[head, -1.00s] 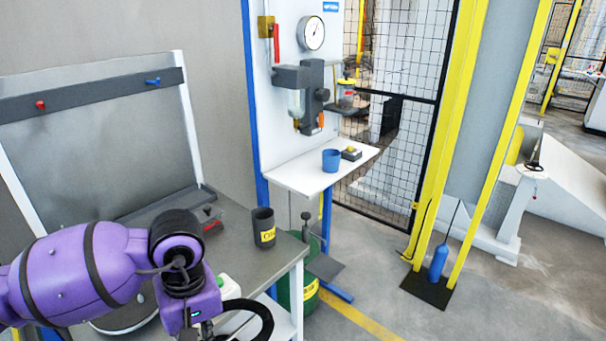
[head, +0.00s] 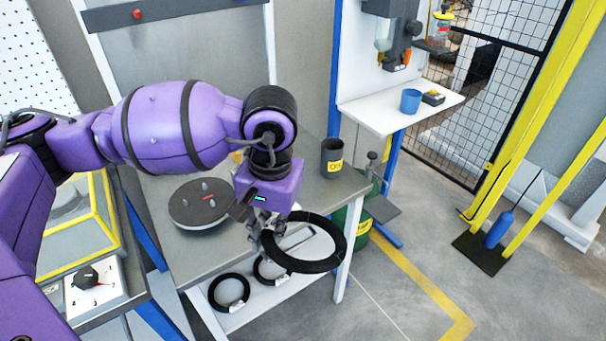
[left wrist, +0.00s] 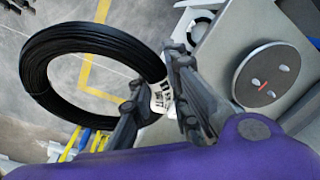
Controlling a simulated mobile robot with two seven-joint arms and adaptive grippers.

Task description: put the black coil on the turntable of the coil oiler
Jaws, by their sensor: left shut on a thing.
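The black coil (head: 335,251) hangs from my left gripper (head: 262,228), in front of the workbench edge. In the left wrist view the coil (left wrist: 40,62) is a thick black ring with a white label (left wrist: 162,97), and my left gripper (left wrist: 158,112) is shut on its rim by the label. The turntable (head: 200,203) is a dark round disc with several pegs on the grey workbench, left of the gripper. It also shows in the left wrist view (left wrist: 268,74), apart from the coil. My right gripper is in neither view.
Two more black coils, one at the left (head: 229,309) and one beside it (head: 257,270), are on the lower shelf. A dark cup (head: 332,157) stands on the bench's right end. A control box with a black knob (head: 88,280) is at lower left.

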